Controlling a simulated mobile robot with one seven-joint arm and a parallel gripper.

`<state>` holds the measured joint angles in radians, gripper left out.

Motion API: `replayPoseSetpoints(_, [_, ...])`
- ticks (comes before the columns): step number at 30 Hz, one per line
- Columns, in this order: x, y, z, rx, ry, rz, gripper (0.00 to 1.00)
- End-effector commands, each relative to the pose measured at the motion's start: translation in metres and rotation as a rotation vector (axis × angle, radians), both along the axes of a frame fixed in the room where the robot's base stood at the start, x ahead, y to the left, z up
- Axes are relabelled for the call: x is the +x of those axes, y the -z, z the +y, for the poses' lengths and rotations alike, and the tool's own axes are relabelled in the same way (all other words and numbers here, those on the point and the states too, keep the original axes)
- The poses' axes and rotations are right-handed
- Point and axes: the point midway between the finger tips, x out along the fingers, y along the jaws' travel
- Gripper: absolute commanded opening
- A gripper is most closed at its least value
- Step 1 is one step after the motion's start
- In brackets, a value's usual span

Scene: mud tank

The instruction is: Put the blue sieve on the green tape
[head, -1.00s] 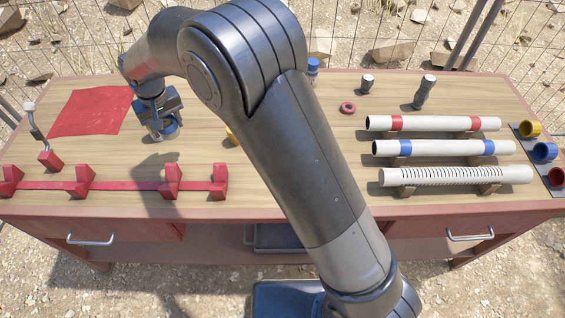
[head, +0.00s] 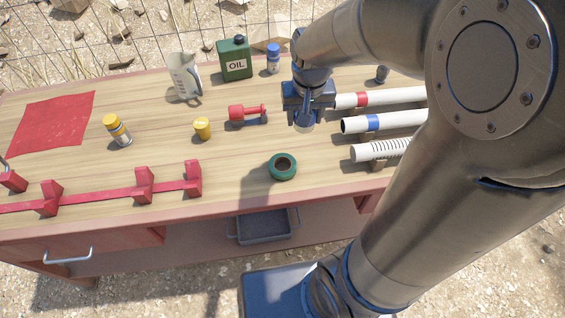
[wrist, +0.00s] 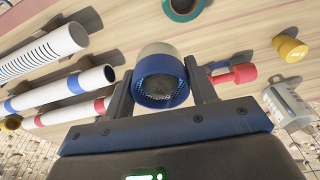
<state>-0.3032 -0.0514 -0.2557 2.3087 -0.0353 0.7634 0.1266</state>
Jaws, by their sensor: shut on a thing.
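My gripper (head: 310,103) is shut on the blue sieve (head: 303,123) and holds it above the table, left of the white tubes. In the wrist view the blue sieve (wrist: 161,86) sits between the two fingers, with a blue rim, a mesh inside and a pale outer part. In the head view the fingers partly hide it. The green tape (head: 283,166) is a dark green ring lying flat near the table's front edge, below and left of the gripper. The green tape also shows at the top of the wrist view (wrist: 183,15), apart from the sieve.
White tubes (head: 385,121) lie on supports to the right. The tabletop around the tape is clear.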

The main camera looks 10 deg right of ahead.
Motion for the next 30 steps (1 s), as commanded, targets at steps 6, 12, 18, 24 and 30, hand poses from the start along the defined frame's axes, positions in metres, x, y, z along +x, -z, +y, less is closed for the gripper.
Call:
replayPoseSetpoints(6, [-0.048,0.009,-0.041,0.002,0.1,-0.002,0.28])
replayPoseSetpoints(12, [-0.062,0.016,-0.047,-0.001,0.128,0.0,0.28])
replayPoseSetpoints(18, [-0.049,0.04,-0.011,-0.003,0.124,0.004,0.28])
replayPoseSetpoints(24, [-0.034,0.065,0.028,-0.003,0.125,0.003,0.28])
replayPoseSetpoints(30, [-0.024,0.08,0.053,-0.002,0.128,0.001,0.28])
